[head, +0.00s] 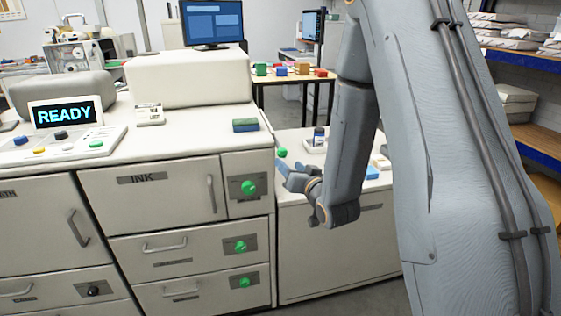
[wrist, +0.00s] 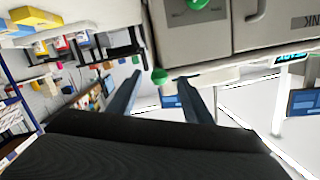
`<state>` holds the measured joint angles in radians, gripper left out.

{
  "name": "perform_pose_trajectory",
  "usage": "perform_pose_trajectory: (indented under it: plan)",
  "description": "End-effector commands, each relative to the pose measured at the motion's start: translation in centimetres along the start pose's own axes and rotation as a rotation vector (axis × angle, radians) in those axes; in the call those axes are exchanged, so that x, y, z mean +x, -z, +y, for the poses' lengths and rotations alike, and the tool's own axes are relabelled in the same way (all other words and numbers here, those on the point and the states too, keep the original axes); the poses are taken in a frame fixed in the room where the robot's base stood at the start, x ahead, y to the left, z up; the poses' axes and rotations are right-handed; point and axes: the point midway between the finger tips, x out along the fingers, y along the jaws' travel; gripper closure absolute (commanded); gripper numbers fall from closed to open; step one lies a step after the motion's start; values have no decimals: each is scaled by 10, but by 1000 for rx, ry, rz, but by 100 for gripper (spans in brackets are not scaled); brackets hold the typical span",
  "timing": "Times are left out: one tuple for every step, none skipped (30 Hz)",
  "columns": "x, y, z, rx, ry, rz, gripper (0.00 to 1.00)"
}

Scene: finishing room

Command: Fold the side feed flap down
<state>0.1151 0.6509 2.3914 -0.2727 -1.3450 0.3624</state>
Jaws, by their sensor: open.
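A green knob (head: 282,152) sticks out at the right side of the large cream machine (head: 190,130). I take it for the handle of the side feed flap; the flap's own panel faces away and cannot be made out. My gripper (head: 287,174) is just below and close to this knob, at the machine's right corner. In the wrist view, which is turned over, the green knob (wrist: 159,75) shows between the two spread fingers of my gripper (wrist: 158,92). The fingers are open and hold nothing; I cannot tell whether either touches the knob.
The machine's front has an ink door (head: 150,190) and several green knobs. A green and blue block (head: 245,125) lies on the machine. Shelves (head: 530,60) stand at far right.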

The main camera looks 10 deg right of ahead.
Motion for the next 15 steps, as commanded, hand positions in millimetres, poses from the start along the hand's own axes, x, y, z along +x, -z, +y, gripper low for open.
perform_pose_trajectory:
  plan:
    - [3,-5,3,14,17,32,54]
    - [3,-4,4,22,27,52,54]
    - [3,-4,5,32,37,74,54]
    - [3,-3,5,36,42,88,54]
    - [3,-2,6,40,47,99,54]
    - [4,0,7,44,51,110,54]
    - [4,1,8,46,53,116,54]
    - [5,2,8,47,53,119,54]
    - [8,3,9,47,53,122,54]
    - [10,4,10,47,52,123,54]
    - [13,6,10,47,51,124,54]
    - [19,7,10,47,50,124,54]
    - [23,8,11,47,49,123,54]
    - [27,8,11,47,49,124,54]
    - [34,9,11,48,48,123,54]
